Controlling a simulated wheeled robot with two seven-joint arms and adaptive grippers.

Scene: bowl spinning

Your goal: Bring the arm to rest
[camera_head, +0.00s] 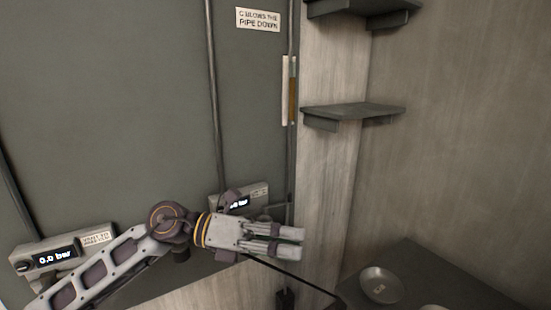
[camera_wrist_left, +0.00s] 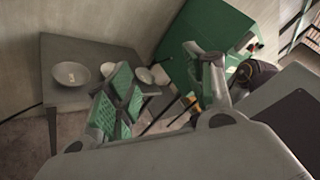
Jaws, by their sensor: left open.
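My left arm comes in from the lower left in the head view. Its gripper (camera_head: 288,238) points right, in front of the lower edge of the grey-green wall panel. In the left wrist view the two green-padded fingers (camera_wrist_left: 165,92) are spread apart with nothing between them. A grey bowl (camera_head: 380,285) sits on the dark table at the lower right, apart from the gripper; it also shows in the left wrist view (camera_wrist_left: 71,75). My right gripper is not in view.
The dark table (camera_head: 430,262) stands at the lower right; smaller white bowls (camera_wrist_left: 143,75) show in the wrist view. A display box (camera_head: 60,252) is at left, another (camera_head: 258,194) behind my gripper. Shelves (camera_head: 352,111) stick out above. A green box (camera_wrist_left: 210,28) stands beyond the fingers.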

